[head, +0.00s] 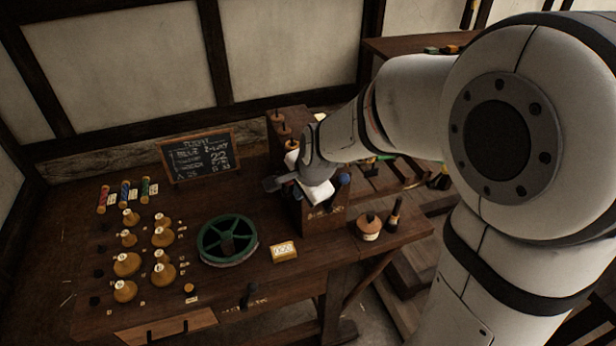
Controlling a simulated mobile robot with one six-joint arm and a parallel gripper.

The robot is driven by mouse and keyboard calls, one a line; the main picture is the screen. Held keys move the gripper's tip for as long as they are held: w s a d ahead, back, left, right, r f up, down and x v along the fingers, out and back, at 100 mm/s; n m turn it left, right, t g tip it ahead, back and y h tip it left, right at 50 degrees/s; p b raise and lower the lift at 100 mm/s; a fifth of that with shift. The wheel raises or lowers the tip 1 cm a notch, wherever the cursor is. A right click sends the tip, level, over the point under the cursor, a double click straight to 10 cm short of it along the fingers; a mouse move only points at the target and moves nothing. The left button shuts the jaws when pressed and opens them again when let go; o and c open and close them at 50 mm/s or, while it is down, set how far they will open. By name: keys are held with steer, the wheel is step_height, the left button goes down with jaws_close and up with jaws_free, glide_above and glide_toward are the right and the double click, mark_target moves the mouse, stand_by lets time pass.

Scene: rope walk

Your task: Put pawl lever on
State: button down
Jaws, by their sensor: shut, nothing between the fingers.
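My gripper (275,184) is in the middle of the head view, against the left side of a dark wooden headstock-like box (322,218) on the bench. It is shut and I see nothing held in it. My wrist and forearm cover much of the box. A lever with a blue knob (345,180) shows just right of my wrist. Another small dark lever (250,295) with a label stands at the bench's front edge. I cannot tell which of these is the pawl lever, or its setting. A green spoked wheel (205,246) lies left of the box.
The wooden bench (70,225) holds several tan bobbin-like pieces (126,264), coloured spools (125,193) and a chalkboard (199,157). A small yellow box (283,251) sits right of the wheel. A round pot (369,228) and a dark bottle (395,214) stand near the right edge.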

steer(key=shift+w+a+r, duration=0.15)
steer(key=shift+w+a, duration=0.1)
steer(key=shift+w, duration=0.2)
steer(key=shift+w+a+r, duration=0.1)
steer(key=shift+w+a, duration=0.1)
steer(key=shift+w, duration=0.2)
